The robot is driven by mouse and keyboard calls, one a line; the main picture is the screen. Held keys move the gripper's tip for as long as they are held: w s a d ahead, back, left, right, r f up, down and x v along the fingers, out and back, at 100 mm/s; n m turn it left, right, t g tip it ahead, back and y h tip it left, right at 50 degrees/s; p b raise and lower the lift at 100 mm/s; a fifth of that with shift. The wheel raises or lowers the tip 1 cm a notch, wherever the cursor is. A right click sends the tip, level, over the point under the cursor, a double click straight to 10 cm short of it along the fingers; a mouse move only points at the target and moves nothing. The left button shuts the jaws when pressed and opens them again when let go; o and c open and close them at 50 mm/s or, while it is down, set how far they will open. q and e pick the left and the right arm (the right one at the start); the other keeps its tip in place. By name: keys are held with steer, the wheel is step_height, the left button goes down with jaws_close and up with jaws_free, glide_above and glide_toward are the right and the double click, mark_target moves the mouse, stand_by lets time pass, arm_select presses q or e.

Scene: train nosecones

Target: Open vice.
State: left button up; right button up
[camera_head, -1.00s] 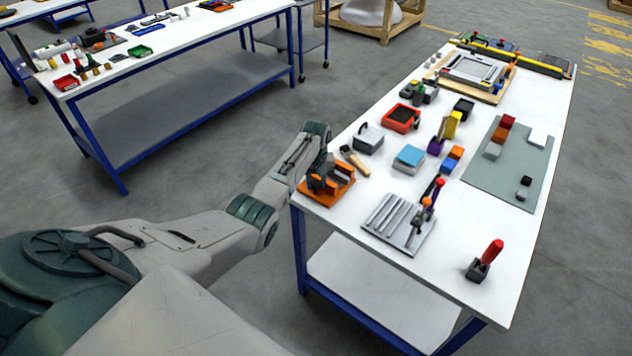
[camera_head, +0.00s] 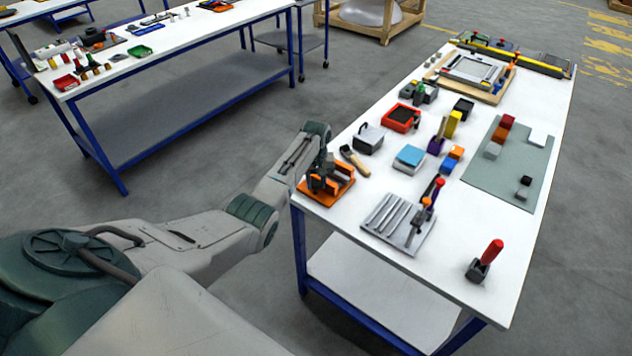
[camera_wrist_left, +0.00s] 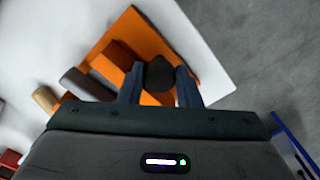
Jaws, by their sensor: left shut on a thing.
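The orange vice (camera_head: 330,186) sits at the near left corner of the white table. It also shows in the left wrist view (camera_wrist_left: 134,36), with an orange base and a brown-orange jaw block. My left gripper (camera_head: 318,182) is over the vice at its left side. In the left wrist view my left gripper (camera_wrist_left: 160,82) has its two fingers on either side of a dark round knob (camera_wrist_left: 158,74) at the vice's end, shut on it. The lower part of the knob is hidden by the gripper body. My right gripper is in neither view.
A wooden-handled tool (camera_head: 354,160) lies just behind the vice. A grey grooved plate (camera_head: 396,222) lies to its right. A grey box (camera_head: 369,139) and a red tray (camera_head: 402,118) stand farther back. The table's front right area is mostly clear, apart from a red-handled tool (camera_head: 490,253).

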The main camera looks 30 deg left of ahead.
arm_select(q)
steer(key=o, duration=1)
steer(key=shift+w+a+r, duration=0.3)
steer(key=shift+r, duration=0.15)
steer(key=shift+c, duration=0.2)
steer(key=shift+s+d+f, duration=0.1)
steer(key=shift+d+f, duration=0.05)
steer(key=shift+f, duration=0.05)
